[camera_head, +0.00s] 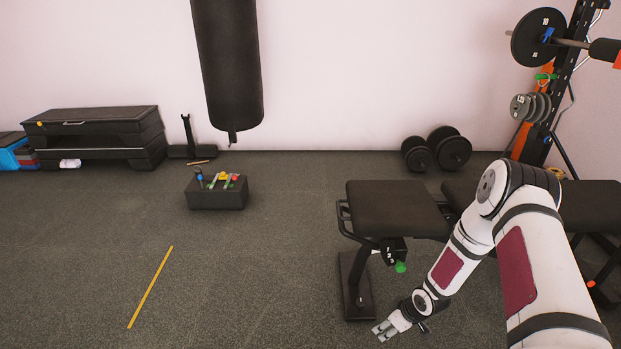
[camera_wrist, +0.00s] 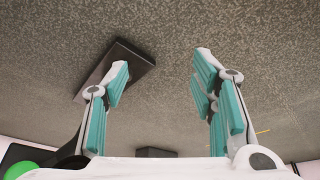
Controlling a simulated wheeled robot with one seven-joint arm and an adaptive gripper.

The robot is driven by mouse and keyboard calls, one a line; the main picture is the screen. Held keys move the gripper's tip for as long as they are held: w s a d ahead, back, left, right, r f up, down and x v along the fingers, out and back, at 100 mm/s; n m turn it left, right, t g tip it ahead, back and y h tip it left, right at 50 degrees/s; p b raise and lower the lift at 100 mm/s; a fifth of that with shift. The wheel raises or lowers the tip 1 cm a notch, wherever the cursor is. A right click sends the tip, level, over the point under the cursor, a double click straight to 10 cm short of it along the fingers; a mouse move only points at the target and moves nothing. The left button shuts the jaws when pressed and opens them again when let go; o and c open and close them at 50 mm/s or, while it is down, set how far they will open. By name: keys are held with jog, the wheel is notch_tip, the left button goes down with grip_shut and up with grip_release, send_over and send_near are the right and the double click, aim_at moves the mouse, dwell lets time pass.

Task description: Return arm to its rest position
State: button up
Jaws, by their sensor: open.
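My gripper (camera_head: 384,331) is low at the bottom centre-right of the head view, beside the foot of a black weight bench. My white arm with dark red panels reaches down to it from the right. In the wrist view my gripper (camera_wrist: 162,70) shows two teal-padded fingers spread apart, with only the speckled floor between them. It is open and empty.
The bench (camera_head: 393,208) stands close to my arm, with a green knob (camera_head: 400,267) below its seat. Its dark foot plate (camera_wrist: 130,60) is near my left finger in the wrist view. A black box (camera_head: 217,198) with small items stands left. Floor around the yellow line (camera_head: 150,287) is clear.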

jog(key=s+d+r+m+g+h, duration=0.1)
jog(key=s+d+r+m+h, duration=0.1)
jog(key=r, duration=1.6)
jog(key=s+d+r+m+h, duration=0.2)
jog(key=d+r+h, duration=0.1)
jog(key=r, duration=1.6)
jog(key=s+a+r+m+g, duration=0.1)
jog(key=s+a+r+m, duration=0.25)
jog(key=s+r, duration=1.15)
jog(key=s+a+r+m+y+p, duration=0.1)
jog(key=s+a, duration=0.2)
jog(key=s, duration=0.7)
jog(key=s+a+r+y, duration=0.1)
jog(key=s+a, duration=0.2)
jog(key=s, duration=0.6)
notch_tip(320, 180, up, 40)
jog(key=t+p, duration=0.3)
jog(key=p, duration=3.5)
jog(key=shift+s+d, duration=0.15)
jog(key=shift+s, duration=0.15)
